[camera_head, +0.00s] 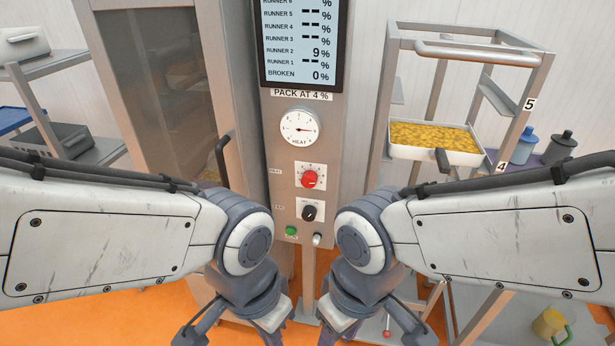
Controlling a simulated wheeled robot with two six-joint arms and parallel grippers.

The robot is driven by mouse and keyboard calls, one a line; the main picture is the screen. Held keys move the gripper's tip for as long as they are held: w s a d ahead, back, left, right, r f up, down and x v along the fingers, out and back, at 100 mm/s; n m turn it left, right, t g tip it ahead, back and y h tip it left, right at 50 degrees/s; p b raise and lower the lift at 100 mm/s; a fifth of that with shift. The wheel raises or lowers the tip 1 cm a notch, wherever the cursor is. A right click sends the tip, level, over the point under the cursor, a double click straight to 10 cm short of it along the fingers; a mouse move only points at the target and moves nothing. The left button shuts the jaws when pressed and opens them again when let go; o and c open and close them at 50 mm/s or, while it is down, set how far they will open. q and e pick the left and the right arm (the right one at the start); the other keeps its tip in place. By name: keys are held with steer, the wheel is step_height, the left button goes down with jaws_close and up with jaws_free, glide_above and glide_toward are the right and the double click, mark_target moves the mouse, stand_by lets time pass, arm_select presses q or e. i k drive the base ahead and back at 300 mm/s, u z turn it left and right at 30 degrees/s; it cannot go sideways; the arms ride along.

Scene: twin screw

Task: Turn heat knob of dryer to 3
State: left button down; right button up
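The dryer's control column (337,165) stands in the middle. A red knob (309,180) sits on a white dial plate on it; the small label at its left looks like HEAT, and the dial setting is too small to read. Above it is a round white gauge (300,128) marked HEAT, its needle pointing right. A black knob (309,213) is below the red one. My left arm (245,245) and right arm (362,245) reach down on either side of the column, away from the knobs. Their gripper ends are low at the bottom edge, and the fingers cannot be made out clearly.
A screen (303,42) lists runner percentages above a PACK AT 4 % label. A green button (291,231) is below the knobs. A glass-doored cabinet (160,85) stands left. A rack at right holds a tray of yellow pieces (432,137). The space before the knobs is clear.

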mark_target(309, 179)
steer(key=z, duration=1.25)
steer(key=k, duration=1.2)
steer(key=u, duration=1.35)
steer(key=i, duration=0.5)
